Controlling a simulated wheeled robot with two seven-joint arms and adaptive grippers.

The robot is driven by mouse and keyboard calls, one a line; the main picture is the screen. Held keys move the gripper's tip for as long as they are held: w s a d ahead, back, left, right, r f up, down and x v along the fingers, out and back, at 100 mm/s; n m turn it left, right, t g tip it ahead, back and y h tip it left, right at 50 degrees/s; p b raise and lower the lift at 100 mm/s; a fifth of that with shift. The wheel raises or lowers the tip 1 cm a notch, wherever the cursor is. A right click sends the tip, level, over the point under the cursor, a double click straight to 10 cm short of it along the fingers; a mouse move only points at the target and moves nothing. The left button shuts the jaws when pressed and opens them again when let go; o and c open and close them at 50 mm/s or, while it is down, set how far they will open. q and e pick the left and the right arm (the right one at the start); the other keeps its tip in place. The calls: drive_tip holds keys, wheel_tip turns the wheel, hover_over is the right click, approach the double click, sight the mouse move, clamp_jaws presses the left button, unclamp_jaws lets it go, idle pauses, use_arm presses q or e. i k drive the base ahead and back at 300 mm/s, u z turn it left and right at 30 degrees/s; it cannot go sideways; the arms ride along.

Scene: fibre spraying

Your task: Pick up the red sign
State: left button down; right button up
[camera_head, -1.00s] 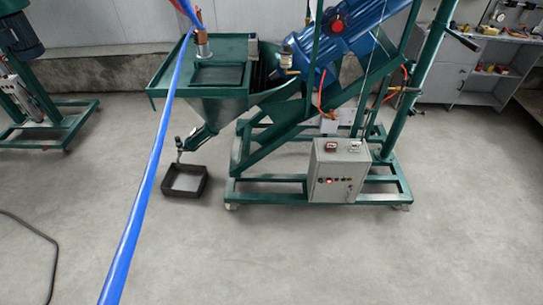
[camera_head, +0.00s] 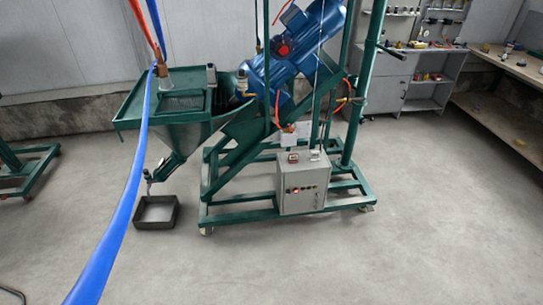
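I cannot make out a red sign in this view. Neither of my grippers is in view. The green spraying machine (camera_head: 225,150) stands left of the middle, with a blue motor (camera_head: 305,50) that has a red round part on its side. A small white tag (camera_head: 289,141) hangs on its frame above the grey control box (camera_head: 303,184). The box has a small red light on its front.
A blue hose (camera_head: 125,200) crosses the left side. A black tray (camera_head: 156,212) sits under the machine's spout. A grey cabinet (camera_head: 422,75) and a workbench (camera_head: 510,65) with small items stand at the back right. The right foreground floor is clear.

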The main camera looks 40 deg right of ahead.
sight(293, 158)
drive_tip(key=u, duration=0.25)
drive_tip(key=i, duration=1.55)
drive_tip(key=z, duration=0.65)
drive_tip(key=i, duration=1)
drive_tip(key=z, duration=0.9)
